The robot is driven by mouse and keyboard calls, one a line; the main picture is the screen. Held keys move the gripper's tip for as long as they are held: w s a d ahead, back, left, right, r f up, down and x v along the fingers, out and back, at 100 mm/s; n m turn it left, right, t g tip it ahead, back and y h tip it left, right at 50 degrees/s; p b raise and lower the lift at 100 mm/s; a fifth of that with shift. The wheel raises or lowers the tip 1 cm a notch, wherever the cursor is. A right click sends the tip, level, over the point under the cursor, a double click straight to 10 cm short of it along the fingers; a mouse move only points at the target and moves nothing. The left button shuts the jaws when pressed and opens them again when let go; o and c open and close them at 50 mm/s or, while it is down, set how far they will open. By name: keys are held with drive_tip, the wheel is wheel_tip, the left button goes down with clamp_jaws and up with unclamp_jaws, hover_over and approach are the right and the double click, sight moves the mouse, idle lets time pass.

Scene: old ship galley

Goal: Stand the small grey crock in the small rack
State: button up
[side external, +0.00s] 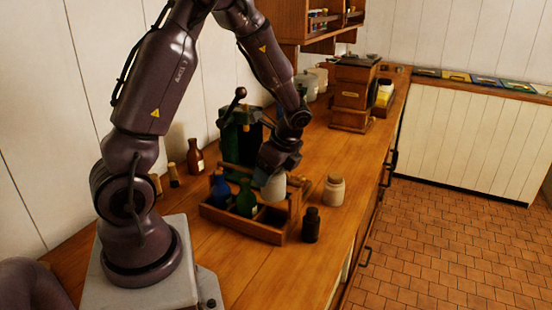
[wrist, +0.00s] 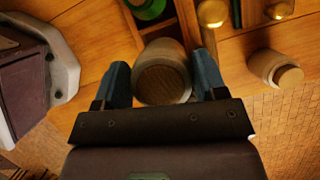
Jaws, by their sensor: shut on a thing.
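The small grey crock (side external: 273,187) is held by my gripper (side external: 276,166) at the right end of the small wooden rack (side external: 248,230). In the side external view it looks upright. I cannot tell whether its base is inside a compartment or still above it. In the wrist view the crock (wrist: 163,76) sits between my two blue fingers (wrist: 163,82), which are shut on it. The rack (wrist: 183,22) shows just beyond it there. A blue bottle (side external: 219,188) and a green bottle (side external: 246,199) stand in the rack's left part.
A pale jar (side external: 334,191) and a small dark bottle (side external: 311,226) stand right of the rack, near the counter's front edge. A green machine with a crank (side external: 240,138) stands close behind. A brown bottle (side external: 196,157) is at the back left. The counter front-left is clear.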

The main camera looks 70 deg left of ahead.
sight(272, 203)
drive_tip(key=shift+f, duration=4.65)
